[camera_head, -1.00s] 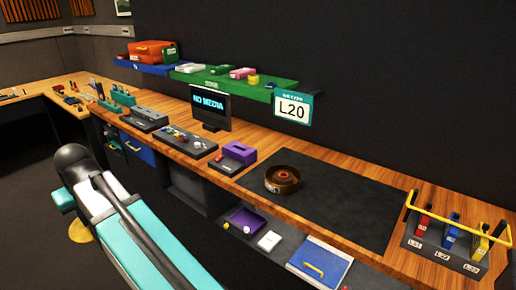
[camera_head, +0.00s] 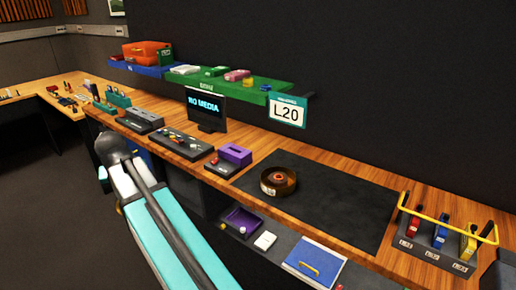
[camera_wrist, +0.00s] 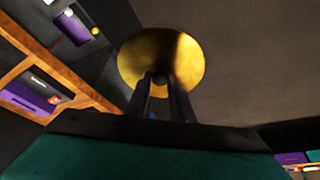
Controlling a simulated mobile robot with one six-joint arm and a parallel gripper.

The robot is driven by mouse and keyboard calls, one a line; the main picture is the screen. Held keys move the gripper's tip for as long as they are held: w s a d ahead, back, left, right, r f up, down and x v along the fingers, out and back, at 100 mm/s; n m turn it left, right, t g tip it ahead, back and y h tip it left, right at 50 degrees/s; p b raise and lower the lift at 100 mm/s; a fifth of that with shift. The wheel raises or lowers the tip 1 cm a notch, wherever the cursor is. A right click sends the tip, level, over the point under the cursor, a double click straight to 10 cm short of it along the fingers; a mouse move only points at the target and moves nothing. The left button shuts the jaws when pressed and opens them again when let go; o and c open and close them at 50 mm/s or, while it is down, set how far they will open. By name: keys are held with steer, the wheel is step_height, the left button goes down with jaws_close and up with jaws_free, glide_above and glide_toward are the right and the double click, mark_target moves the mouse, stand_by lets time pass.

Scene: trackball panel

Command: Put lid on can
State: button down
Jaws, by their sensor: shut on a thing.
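A round gold lid (camera_wrist: 138,62) fills the upper middle of the wrist view. My gripper (camera_wrist: 161,82) is shut on it, with the dark fingers meeting at the lid's middle. In the head view my arm covers the lower left, and the gripper and lid do not show there. A low, round brown can (camera_head: 278,182) with an open top and a pale label stands on the dark mat (camera_head: 340,208), well to the right of my arm.
The wooden workbench (camera_head: 310,153) runs along the wall. A purple box (camera_head: 235,154) on a dark base stands left of the mat. A yellow-railed rack (camera_head: 436,237) stands at the right. A blue panel (camera_head: 316,262) and purple tray (camera_head: 243,220) lie below the front edge.

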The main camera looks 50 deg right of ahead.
steer(key=s+d+r+m+g+h+p, duration=0.1)
steer(key=s+d+m, duration=0.15)
steer(key=d, duration=0.45)
steer(key=s+d+m+g+h+p, duration=0.1)
steer(key=d+m+p, duration=0.15)
steer(key=d, duration=0.35)
steer(key=s+d+r+m+g+y+p, duration=0.1)
steer(key=s+d+m+g+p, duration=0.1)
steer(key=s+d+m, duration=0.6)
steer(key=s+d+r+m+g+p, duration=0.2)
steer(key=s+d+m, duration=0.7)
steer(key=s+d, duration=0.6)
steer(key=d+g+p, duration=0.1)
steer(key=d, duration=0.6)
steer(key=shift+s+r+g+y+p, duration=0.2)
steer(key=shift+s+g+y+p, duration=0.1)
steer(key=shift+y+p, duration=0.1)
steer(key=shift+f, duration=0.2)
steer(key=shift+f+b, duration=1.55)
steer(key=shift+f, duration=1.45)
steer(key=shift+a+f, duration=0.1)
steer(key=shift+f, duration=0.05)
